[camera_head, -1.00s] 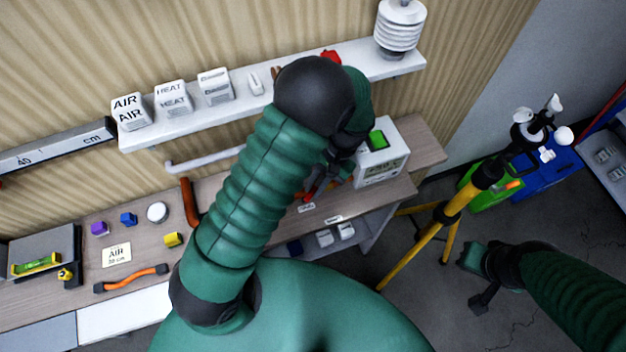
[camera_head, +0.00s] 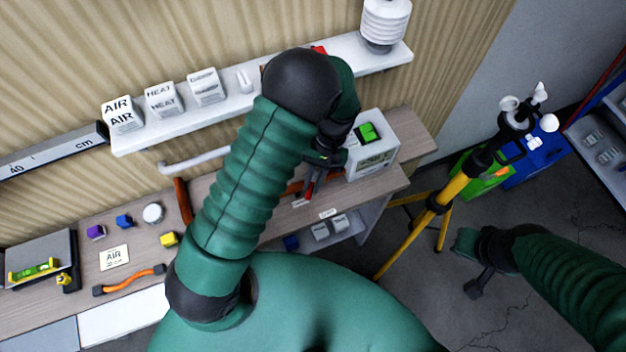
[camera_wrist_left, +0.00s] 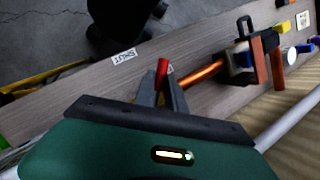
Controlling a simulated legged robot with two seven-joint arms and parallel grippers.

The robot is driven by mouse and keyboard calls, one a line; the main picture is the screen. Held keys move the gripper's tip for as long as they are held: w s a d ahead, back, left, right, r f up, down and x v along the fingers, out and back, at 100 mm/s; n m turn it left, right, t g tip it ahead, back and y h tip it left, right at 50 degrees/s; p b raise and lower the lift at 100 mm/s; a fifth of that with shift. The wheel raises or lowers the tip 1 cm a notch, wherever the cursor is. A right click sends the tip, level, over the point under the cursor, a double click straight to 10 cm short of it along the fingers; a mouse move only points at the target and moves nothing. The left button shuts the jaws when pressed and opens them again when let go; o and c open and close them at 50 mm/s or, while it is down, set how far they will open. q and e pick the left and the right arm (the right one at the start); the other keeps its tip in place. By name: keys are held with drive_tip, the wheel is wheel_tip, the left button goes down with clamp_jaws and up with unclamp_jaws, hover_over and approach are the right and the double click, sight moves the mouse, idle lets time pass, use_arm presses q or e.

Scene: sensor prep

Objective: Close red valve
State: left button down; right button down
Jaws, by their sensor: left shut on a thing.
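The red valve shows as a small red handle (camera_wrist_left: 162,66) between my left fingertips in the left wrist view. It sits beside an orange pipe (camera_wrist_left: 200,75) on the wooden bench. My left gripper (camera_head: 309,190) is shut on this handle; it also shows in the left wrist view (camera_wrist_left: 161,84). The fingers hide most of the handle, so its exact angle is hard to tell. A "SHUT" label (camera_wrist_left: 124,56) lies on the bench near the handle. My right gripper (camera_head: 477,268) hangs over the floor at the right, away from the bench; its jaw opening is unclear.
A white box with a green-lit top (camera_head: 374,155) stands just right of my left gripper. A shelf (camera_head: 235,105) with labelled blocks runs above the bench. A yellow tripod (camera_head: 440,205) stands right of the bench. Small coloured blocks lie at the bench's left.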

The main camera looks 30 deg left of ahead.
use_arm(q)
drive_tip(key=c, duration=1.4)
unclamp_jaws()
